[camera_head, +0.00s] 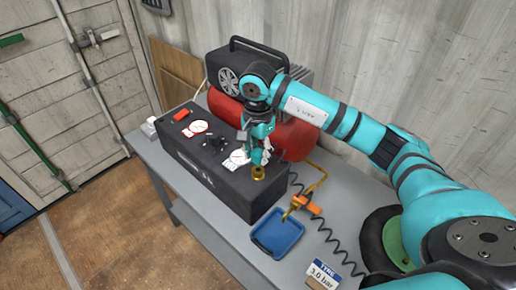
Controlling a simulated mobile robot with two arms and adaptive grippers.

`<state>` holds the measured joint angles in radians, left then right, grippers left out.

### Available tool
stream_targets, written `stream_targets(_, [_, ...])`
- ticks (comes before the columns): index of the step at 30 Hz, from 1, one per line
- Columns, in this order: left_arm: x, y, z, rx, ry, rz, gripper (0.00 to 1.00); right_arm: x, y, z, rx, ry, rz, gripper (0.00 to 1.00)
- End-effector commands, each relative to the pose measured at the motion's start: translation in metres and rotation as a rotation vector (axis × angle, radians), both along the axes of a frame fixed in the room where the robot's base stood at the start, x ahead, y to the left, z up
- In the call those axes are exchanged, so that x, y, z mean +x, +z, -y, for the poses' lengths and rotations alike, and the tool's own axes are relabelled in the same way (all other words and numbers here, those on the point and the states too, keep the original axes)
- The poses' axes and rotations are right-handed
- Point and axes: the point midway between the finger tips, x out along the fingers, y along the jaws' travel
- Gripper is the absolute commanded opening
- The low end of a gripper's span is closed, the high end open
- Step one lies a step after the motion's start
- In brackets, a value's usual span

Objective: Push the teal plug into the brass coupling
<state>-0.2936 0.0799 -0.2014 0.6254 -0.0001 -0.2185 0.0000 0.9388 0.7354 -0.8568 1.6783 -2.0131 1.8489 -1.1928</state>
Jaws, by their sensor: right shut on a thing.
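The brass coupling (258,173) is a small gold ring on the top of the dark box, near its right end. My right gripper (260,158) points down just above the coupling. It is shut on the teal plug, which is mostly hidden by the fingers and hard to tell from my teal arm. I cannot tell whether the plug touches the coupling or is partly in it. My left gripper is not in view.
The dark box (205,172) with white gauges stands on a grey table (222,238). Behind it are a red tank (296,138) and a black compressor cover (228,70).

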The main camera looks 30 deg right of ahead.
Motion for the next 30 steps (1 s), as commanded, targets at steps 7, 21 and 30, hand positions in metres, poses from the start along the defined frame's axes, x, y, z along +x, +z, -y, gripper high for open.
stream_targets(7, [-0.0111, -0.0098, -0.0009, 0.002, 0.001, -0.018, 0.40, -0.0002, -0.0165, 0.0000, 0.001, 0.001, -0.001, 0.04])
stream_targets(21, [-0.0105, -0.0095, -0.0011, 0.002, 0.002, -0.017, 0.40, -0.0002, -0.0168, 0.0000, 0.000, 0.001, 0.000, 0.04])
stream_targets(30, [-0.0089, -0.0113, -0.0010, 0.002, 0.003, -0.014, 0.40, -0.0003, -0.0174, -0.0001, 0.000, 0.001, 0.000, 0.04])
